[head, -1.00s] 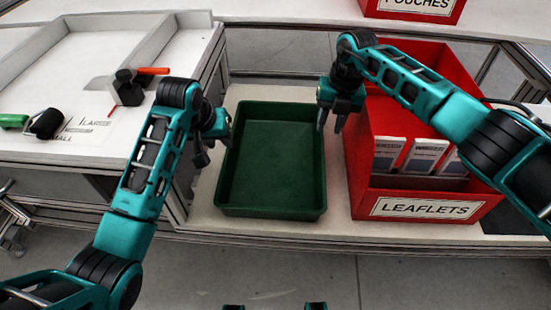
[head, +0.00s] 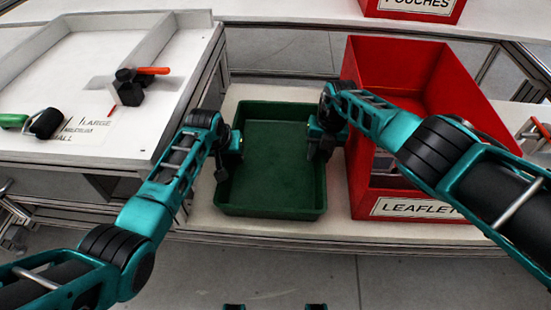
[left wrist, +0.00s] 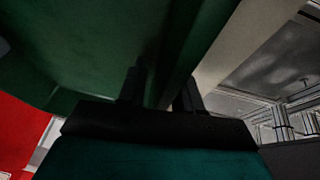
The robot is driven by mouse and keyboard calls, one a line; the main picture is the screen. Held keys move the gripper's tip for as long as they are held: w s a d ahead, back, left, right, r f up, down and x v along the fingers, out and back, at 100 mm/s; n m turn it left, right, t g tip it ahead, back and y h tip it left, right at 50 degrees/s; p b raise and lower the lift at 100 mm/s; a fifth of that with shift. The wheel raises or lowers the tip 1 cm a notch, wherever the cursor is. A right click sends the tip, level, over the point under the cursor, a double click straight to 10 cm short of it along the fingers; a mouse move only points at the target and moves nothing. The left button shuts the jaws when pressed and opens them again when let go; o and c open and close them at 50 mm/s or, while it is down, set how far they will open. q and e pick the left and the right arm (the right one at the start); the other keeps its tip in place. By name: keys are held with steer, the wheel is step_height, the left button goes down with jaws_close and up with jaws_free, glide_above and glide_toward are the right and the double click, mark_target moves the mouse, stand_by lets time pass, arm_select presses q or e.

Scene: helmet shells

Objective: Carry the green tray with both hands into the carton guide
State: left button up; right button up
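The green tray (head: 268,207) is a shallow rectangular bin resting on the white bench surface. My left gripper (head: 232,155) is at its left wall, and my right gripper (head: 318,152) is at its right wall. In the left wrist view, the fingers of my left gripper (left wrist: 163,92) sit on either side of the tray wall (left wrist: 203,45), one inside and one outside. I cannot tell if they press on it. The right fingers are partly hidden behind the wrist. I cannot make out a carton guide.
A red bin marked LEAFLETS (head: 410,207) stands close at the tray's right. A white sorting tray (head: 60,90) with tools is at the left, its raised edge near my left arm. Another red bin (head: 415,6) is at the back.

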arm_select(q)
steer(key=shift+w+f, duration=0.1)
steer(key=shift+f, duration=0.05)
arm_select(e)
steer(key=shift+f, duration=0.15)
arm_select(q)
steer(key=shift+c, duration=0.4)
arm_select(e)
steer(key=shift+c, duration=0.4)
arm_select(q)
jaws_close()
arm_select(e)
jaws_close()
